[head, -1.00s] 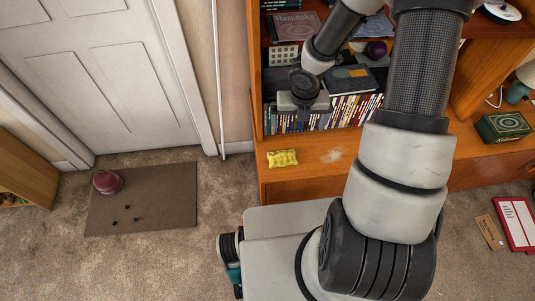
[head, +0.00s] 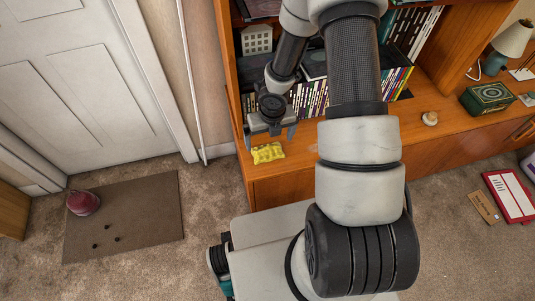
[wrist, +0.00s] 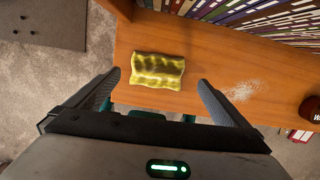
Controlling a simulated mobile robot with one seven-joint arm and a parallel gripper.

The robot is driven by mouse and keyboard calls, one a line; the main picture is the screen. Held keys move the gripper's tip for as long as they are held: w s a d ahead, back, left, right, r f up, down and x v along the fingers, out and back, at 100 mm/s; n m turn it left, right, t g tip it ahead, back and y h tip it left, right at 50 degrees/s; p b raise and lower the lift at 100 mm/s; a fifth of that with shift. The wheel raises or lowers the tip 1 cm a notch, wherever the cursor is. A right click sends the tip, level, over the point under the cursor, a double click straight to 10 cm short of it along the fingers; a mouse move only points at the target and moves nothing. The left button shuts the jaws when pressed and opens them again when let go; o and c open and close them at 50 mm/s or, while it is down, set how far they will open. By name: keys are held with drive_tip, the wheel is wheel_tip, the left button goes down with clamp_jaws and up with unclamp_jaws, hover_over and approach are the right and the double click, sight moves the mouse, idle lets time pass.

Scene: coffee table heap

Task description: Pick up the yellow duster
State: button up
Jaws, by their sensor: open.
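The yellow duster (head: 268,153) lies on the wooden cabinet top near its left front corner. It looks crumpled, with darker patches, in the wrist view (wrist: 158,71). My gripper (head: 270,142) is above the cabinet top, just behind and over the duster in the head view. In the wrist view my gripper (wrist: 157,88) has its two fingers wide apart, one on each side of the duster's near edge. Nothing is between the fingertips in its grip, and the duster appears apart from both fingers.
A row of books (head: 309,98) stands behind the duster. A pale dusty patch (wrist: 241,90) marks the wood (wrist: 212,62) to its right. A green box (head: 487,98) and a lamp (head: 509,42) stand farther right. Carpet (wrist: 50,88) lies below the cabinet's left edge.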

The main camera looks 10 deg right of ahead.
sight(267, 146)
drive_tip(key=f+b, duration=0.2)
drive_tip(key=f, duration=0.1)
drive_tip(key=f+b, duration=0.1)
drive_tip(key=f, duration=0.1)
drive_tip(key=shift+w+a+f+b, duration=0.15)
drive_tip(key=shift+w+a+b, duration=0.1)
drive_tip(key=shift+b, duration=0.15)
drive_tip(key=c, duration=0.9)
